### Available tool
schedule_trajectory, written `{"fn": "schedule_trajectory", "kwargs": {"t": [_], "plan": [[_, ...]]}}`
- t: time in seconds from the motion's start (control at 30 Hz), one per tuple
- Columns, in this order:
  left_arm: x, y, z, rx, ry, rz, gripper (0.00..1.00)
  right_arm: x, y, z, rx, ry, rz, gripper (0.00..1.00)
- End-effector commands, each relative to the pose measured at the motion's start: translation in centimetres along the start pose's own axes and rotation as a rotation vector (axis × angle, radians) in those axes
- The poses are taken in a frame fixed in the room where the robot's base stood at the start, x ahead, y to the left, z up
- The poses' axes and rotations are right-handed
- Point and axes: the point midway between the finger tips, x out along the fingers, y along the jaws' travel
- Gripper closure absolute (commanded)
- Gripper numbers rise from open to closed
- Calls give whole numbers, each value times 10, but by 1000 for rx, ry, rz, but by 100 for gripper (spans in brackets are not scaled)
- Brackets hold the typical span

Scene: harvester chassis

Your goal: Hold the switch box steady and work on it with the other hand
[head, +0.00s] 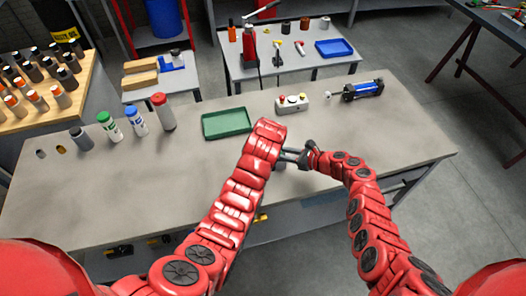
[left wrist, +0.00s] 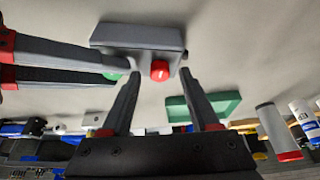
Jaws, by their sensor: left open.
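The switch box (left wrist: 140,38) is a grey block in the left wrist view, which appears upside down. It carries a red button (left wrist: 160,70) and a partly hidden green button (left wrist: 113,76). My left gripper (left wrist: 160,76) is open, its fingertips on either side of the red button at the box; contact cannot be told. My right gripper (left wrist: 122,69) comes in from the left of that view, fingertips at the green button; its gap is unclear. In the head view, my left gripper (head: 291,156) and right gripper (head: 304,157) meet closely and hide most of the box.
A green tray (head: 226,123) lies beyond my left arm. A white box with coloured buttons (head: 292,103) and a blue cylindrical device (head: 363,90) stand at the workbench's (head: 130,195) back edge. Several bottles (head: 137,121) stand at the left. The bench's right end is clear.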

Motion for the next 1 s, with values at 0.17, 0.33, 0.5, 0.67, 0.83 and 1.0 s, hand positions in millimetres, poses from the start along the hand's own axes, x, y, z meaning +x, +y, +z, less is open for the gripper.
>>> {"fn": "schedule_trajectory", "kwargs": {"t": [0.17,0.33,0.5,0.67,0.83,1.0], "plan": [[-23,0,0,-1,3,3,38,0,0,0,0,0,0,100],[-49,1,-1,-1,5,4,38,0,0,0,0,0,0,100],[-66,0,-1,0,3,1,38,0,0,0,0,0,0,100],[-69,0,0,0,2,1,38,0,0,0,0,0,0,100],[-69,0,0,0,2,1,38,0,0,0,0,0,0,100],[-69,0,0,0,2,1,38,0,0,0,0,0,0,55]]}}
